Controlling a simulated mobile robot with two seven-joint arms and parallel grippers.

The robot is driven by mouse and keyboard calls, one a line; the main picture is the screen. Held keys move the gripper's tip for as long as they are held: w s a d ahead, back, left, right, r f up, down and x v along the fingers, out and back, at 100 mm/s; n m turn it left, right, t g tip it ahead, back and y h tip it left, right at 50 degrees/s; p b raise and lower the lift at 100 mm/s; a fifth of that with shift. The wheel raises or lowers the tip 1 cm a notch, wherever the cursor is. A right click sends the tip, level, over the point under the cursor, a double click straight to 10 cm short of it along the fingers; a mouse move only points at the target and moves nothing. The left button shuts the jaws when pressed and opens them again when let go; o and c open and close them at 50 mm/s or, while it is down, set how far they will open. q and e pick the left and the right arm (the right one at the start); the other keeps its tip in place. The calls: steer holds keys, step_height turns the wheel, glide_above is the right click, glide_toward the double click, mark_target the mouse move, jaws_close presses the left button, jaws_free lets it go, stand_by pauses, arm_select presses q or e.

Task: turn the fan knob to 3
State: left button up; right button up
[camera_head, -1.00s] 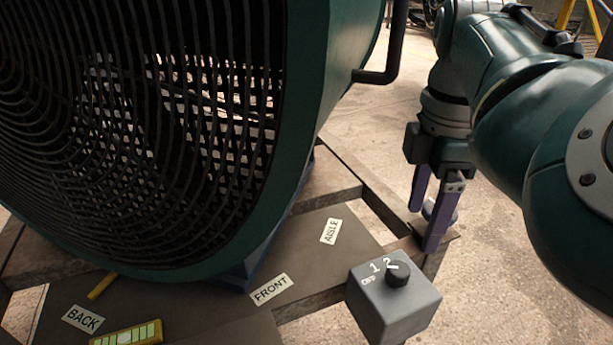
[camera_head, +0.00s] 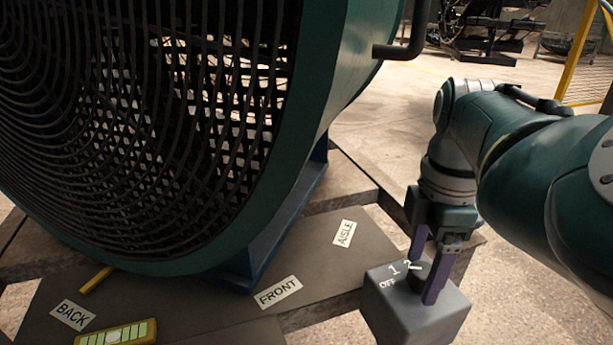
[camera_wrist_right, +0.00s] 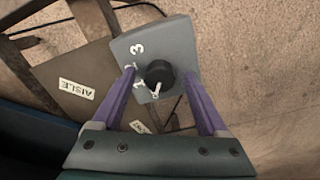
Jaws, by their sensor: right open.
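The fan knob (camera_head: 417,279) is a black round dial on top of a grey control box (camera_head: 425,325) at the lower right of the head view. White marks 1, 2 and OFF show there. The wrist view shows the knob (camera_wrist_right: 160,73) and a 3 on the box (camera_wrist_right: 150,38). A white mark shows at the knob's edge; which number it points to is unclear. My right gripper (camera_head: 422,281) is open, pointing down, with its purple fingers on either side of the knob. In the wrist view, gaps show between knob and fingers. My left gripper is not in view.
A large caged fan with a teal rim (camera_head: 322,75) fills the left. A dark board carries the labels FRONT (camera_head: 278,292), AISLE (camera_head: 344,233) and BACK (camera_head: 72,315). A yellow tool (camera_head: 118,335) lies at the lower left. Open floor lies right of the box.

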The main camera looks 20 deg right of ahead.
jaws_close()
stand_by(0.5)
